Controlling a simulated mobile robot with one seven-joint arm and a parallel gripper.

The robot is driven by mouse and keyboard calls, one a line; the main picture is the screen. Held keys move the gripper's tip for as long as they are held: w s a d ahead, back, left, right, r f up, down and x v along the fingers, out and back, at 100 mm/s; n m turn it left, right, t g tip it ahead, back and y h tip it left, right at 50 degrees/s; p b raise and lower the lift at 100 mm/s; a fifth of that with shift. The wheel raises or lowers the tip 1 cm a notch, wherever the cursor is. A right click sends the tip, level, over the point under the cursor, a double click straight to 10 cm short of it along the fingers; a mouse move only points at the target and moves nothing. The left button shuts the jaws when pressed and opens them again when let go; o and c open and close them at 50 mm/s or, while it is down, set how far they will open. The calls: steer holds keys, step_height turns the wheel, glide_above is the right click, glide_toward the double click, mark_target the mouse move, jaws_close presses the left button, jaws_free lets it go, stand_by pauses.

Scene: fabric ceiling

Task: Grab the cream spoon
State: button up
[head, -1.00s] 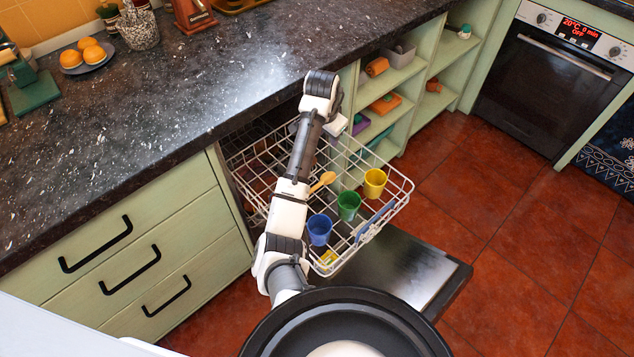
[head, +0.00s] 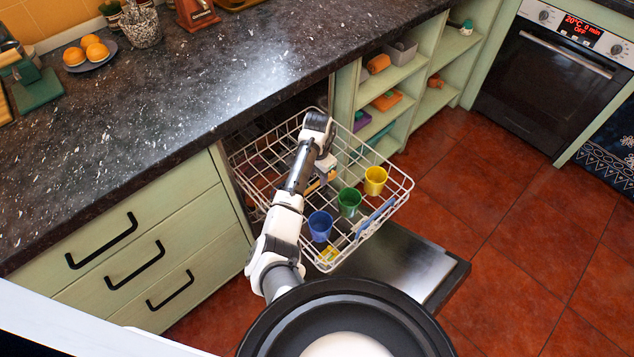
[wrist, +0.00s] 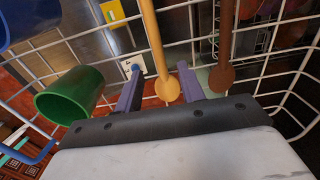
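The cream spoon (wrist: 153,40), pale tan, lies in the dishwasher rack (head: 392,167). In the wrist view its rounded end points toward my gripper. My gripper (wrist: 160,76) is open, with one finger on each side of the spoon and visible gaps between. A darker brown spoon (wrist: 222,72) lies just outside the right finger. In the head view my gripper (head: 324,174) is low over the rack and mostly hides the spoons.
Blue (head: 320,227), green (head: 349,202) and yellow (head: 375,181) cups stand in the rack right of my arm. The green cup (wrist: 70,95) is left of my fingers. The open dishwasher door (head: 410,262) lies below. The counter edge (head: 230,125) is behind.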

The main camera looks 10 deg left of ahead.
mark_target(317, 182)
step_height(317, 182, down, 3)
steer(key=shift+f, duration=0.15)
jaws_close()
stand_by(0.4)
